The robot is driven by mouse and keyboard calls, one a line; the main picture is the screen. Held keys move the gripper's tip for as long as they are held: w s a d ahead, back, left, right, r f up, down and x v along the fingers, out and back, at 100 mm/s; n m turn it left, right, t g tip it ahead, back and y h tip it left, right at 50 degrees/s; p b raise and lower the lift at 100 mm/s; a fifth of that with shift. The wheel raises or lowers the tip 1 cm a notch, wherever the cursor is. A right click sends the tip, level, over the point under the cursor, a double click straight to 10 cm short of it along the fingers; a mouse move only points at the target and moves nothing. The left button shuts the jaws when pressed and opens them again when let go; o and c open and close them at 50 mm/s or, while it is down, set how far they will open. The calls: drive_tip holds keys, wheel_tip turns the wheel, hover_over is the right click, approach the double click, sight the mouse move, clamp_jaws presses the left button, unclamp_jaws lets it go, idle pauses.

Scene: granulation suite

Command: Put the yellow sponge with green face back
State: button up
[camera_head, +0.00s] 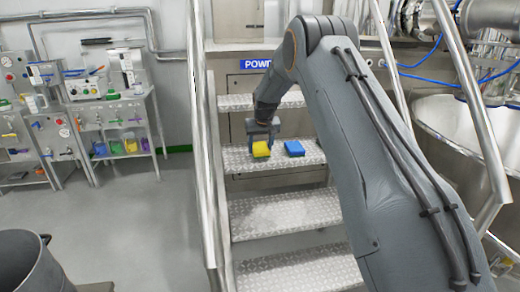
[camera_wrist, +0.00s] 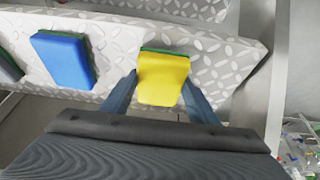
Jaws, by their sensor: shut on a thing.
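The yellow sponge with green face (camera_head: 261,149) is at my gripper (camera_head: 262,132), over the left part of a metal stair tread (camera_head: 240,165). In the wrist view the yellow sponge (camera_wrist: 162,80) sits between the two fingers of my gripper (camera_wrist: 160,92), which are shut on its sides. Its green face shows as a strip along the far edge. I cannot tell whether the sponge touches the tread.
A blue sponge (camera_head: 294,148) lies on the same tread to the right; it shows at left in the wrist view (camera_wrist: 65,60). Part of another dark sponge (camera_wrist: 8,68) shows beyond it. A handrail (camera_head: 205,160) stands close to the left. Shelves with coloured bins (camera_head: 130,143) are at far left.

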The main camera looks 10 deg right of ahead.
drive_tip(key=shift+f, duration=0.55)
drive_tip(key=shift+f, duration=0.15)
drive_tip(key=o, duration=1.3)
drive_tip(key=shift+s+r, duration=0.1)
drive_tip(key=shift+r, duration=0.4)
drive_tip(key=b+v, duration=0.2)
drive_tip(key=v, duration=0.9)
drive_tip(key=s+f+g, duration=0.1)
drive_tip(key=s+f, duration=0.1)
drive_tip(key=s, duration=1.4)
drive_tip(key=s+f+g, duration=0.2)
drive_tip(key=s, duration=1.4)
drive_tip(key=s+f+g, duration=0.1)
drive_tip(key=s+f, duration=0.2)
drive_tip(key=s, duration=1.3)
drive_tip(key=shift+d+f, duration=0.1)
drive_tip(key=shift+d, duration=0.2)
